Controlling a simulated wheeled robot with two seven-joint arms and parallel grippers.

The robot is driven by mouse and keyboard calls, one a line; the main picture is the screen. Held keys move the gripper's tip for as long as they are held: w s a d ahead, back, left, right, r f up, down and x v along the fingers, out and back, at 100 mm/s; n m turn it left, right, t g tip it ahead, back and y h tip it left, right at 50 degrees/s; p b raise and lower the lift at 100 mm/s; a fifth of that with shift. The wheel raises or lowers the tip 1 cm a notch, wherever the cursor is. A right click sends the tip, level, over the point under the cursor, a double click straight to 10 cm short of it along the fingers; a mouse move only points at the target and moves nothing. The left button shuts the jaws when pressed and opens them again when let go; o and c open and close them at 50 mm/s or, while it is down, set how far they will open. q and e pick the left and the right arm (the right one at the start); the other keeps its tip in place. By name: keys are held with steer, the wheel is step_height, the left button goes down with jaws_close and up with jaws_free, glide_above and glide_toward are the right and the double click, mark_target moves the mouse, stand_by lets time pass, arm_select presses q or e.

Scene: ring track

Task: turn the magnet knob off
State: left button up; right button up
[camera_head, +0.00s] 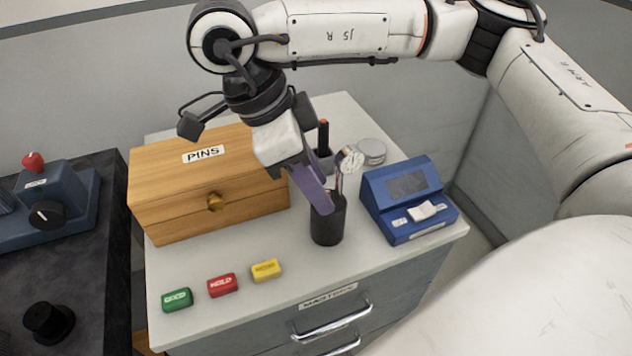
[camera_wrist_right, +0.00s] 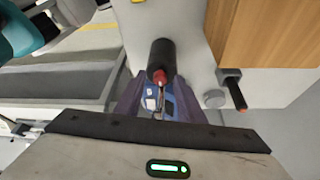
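A black round knob (camera_head: 46,214) sits on the front of a blue-grey device (camera_head: 62,190) at the left, on a dark bench. A small red knob (camera_head: 33,161) is on top of the device. The device's label is too small to read, so I cannot confirm it is the magnet knob. My right gripper (camera_head: 322,198) is well to the right of it, pointing down over a black cup (camera_head: 328,222). In the right wrist view its purple fingers (camera_wrist_right: 157,95) stand apart, with a thin red-ended item (camera_wrist_right: 160,78) seen between them. My left gripper is not in view.
A wooden PINS box (camera_head: 210,190) stands between the gripper and the device. Green (camera_head: 176,300), red (camera_head: 222,285) and yellow (camera_head: 266,270) blocks lie in front. A blue machine (camera_head: 408,200) stands right. Another black knob (camera_head: 48,322) is on the dark bench (camera_head: 85,270).

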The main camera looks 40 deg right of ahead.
steer(key=shift+c, duration=0.4)
jaws_close()
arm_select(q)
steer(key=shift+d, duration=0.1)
